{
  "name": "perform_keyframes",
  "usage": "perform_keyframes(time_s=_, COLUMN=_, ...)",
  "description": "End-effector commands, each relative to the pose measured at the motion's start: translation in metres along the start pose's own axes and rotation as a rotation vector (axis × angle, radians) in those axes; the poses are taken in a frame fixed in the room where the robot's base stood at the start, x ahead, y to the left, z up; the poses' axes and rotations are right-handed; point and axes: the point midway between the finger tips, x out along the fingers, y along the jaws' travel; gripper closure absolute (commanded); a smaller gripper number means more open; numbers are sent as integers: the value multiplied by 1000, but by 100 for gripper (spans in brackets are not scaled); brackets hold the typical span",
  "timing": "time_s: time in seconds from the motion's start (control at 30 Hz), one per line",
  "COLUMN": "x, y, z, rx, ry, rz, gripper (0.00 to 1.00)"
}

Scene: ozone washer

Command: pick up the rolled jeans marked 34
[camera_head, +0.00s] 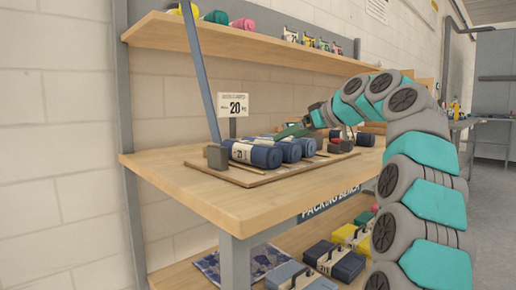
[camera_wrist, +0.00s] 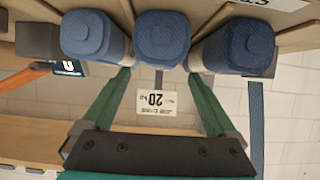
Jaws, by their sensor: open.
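Several rolled blue jeans lie side by side on a wooden board (camera_head: 240,180) on the packing bench. The nearest roll (camera_head: 253,154) has a pale band whose number looks like 21. A second roll (camera_head: 287,150) and a third (camera_head: 306,145) lie behind it; I cannot read a 34 on any roll. My gripper (camera_head: 285,134) is above the row in the head view. In the wrist view my gripper (camera_wrist: 158,76) is open and empty, its green fingers pointing toward the middle roll (camera_wrist: 161,38). A left roll (camera_wrist: 95,36) and a right roll (camera_wrist: 236,46) flank it.
A "20 kg" sign (camera_head: 233,104) stands behind the board, beside a slanted blue-grey post (camera_head: 200,75). A dark block (camera_head: 217,157) sits at the board's left end. A shelf (camera_head: 230,40) with more rolls is above; folded items lie below the bench (camera_head: 240,208).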

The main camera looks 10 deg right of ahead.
Motion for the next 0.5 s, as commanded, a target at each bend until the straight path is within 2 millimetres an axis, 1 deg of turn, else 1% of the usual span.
perform_keyframes(time_s=0.23, x=22, y=0, z=0, rx=-1, ry=1, rz=1, gripper=7)
perform_keyframes(time_s=0.37, x=30, y=-1, z=1, rx=-1, ry=0, rz=0, gripper=7)
perform_keyframes(time_s=0.5, x=46, y=-3, z=4, rx=1, ry=-3, rz=-2, gripper=7)
